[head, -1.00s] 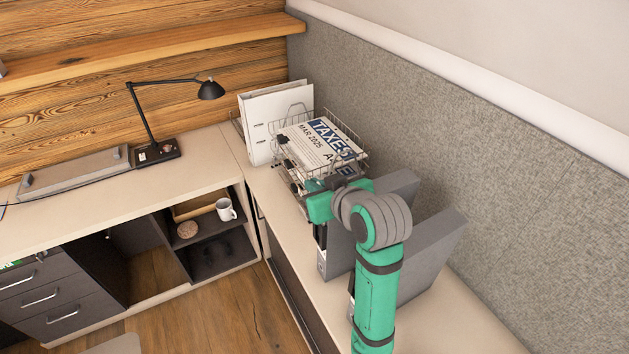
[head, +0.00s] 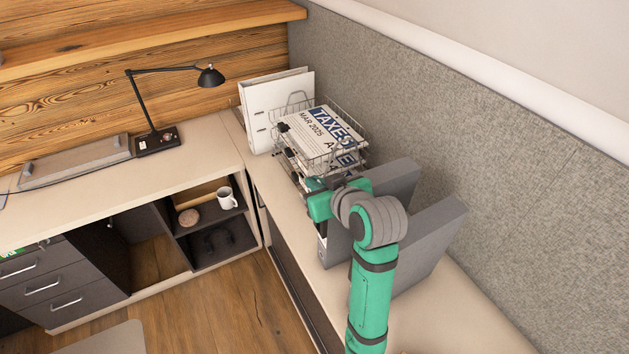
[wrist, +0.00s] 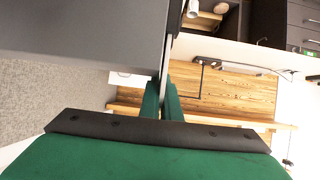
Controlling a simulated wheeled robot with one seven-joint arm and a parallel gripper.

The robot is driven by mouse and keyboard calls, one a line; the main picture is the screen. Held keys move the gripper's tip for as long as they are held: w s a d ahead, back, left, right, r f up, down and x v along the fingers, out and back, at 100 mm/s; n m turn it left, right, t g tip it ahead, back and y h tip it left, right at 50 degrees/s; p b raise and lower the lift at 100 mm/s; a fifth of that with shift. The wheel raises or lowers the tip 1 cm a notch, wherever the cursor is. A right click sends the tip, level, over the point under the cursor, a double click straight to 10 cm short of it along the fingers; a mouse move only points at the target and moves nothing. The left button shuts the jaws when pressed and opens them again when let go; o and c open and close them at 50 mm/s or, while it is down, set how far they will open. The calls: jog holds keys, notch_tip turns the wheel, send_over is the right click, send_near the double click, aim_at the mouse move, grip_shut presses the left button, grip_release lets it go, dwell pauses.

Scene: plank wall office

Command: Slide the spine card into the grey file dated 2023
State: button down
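Two grey files stand on the right counter in the head view, one farther back (head: 397,178) and one nearer (head: 432,245). No date can be read on either. My gripper (head: 325,203) is in front of the farther file's left side, partly hidden by my arm. In the wrist view, a dark grey file (wrist: 85,28) fills the upper left, close to my fingers (wrist: 162,102). The fingers are nearly together with a thin pale strip, seen edge-on, between them; it looks like the spine card (wrist: 167,60). The card's face is hidden, and I cannot tell whether it touches the file.
A wire tray (head: 352,128) with papers marked "TAXES MAR 2025" stands behind my gripper. A white binder (head: 262,100) is beside it. A grey partition (head: 520,190) bounds the right side. A black lamp (head: 155,140) and a mug (head: 227,198) are farther left.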

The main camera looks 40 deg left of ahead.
jog(key=shift+f, duration=0.1)
jog(key=c, duration=1.9)
grip_release()
jog(key=shift+w, duration=0.1)
jog(key=shift+d, duration=0.1)
notch_tip(320, 180, up, 9)
jog(key=shift+r, duration=0.1)
